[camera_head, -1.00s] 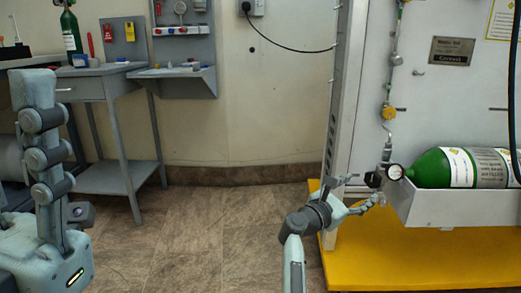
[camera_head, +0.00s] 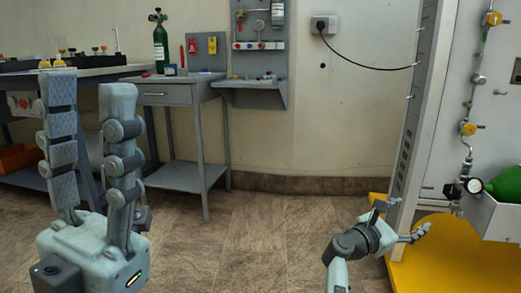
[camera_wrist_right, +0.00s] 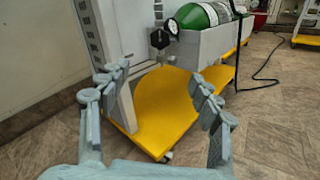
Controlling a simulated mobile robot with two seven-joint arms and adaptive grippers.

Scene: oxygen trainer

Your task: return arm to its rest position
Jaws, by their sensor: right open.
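My right gripper (camera_head: 402,218) is low at the right of the head view, open and empty, beside the yellow base of the trainer. In the right wrist view its fingers (camera_wrist_right: 158,75) are spread wide, with nothing between them. The green cylinder (camera_head: 508,184) lies in its grey tray (camera_head: 492,216), to the right of and apart from the gripper. The cylinder (camera_wrist_right: 198,15) also shows beyond the fingers in the wrist view. My left gripper (camera_head: 88,82) stands upright at the left, its fingers pointing up with an empty gap between them.
The yellow base (camera_head: 440,253) and the grey upright (camera_head: 413,130) are close to my right gripper. A grey side table (camera_head: 172,96) with a small green cylinder (camera_head: 160,44) stands at the back left. The tiled floor (camera_head: 255,225) between is clear.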

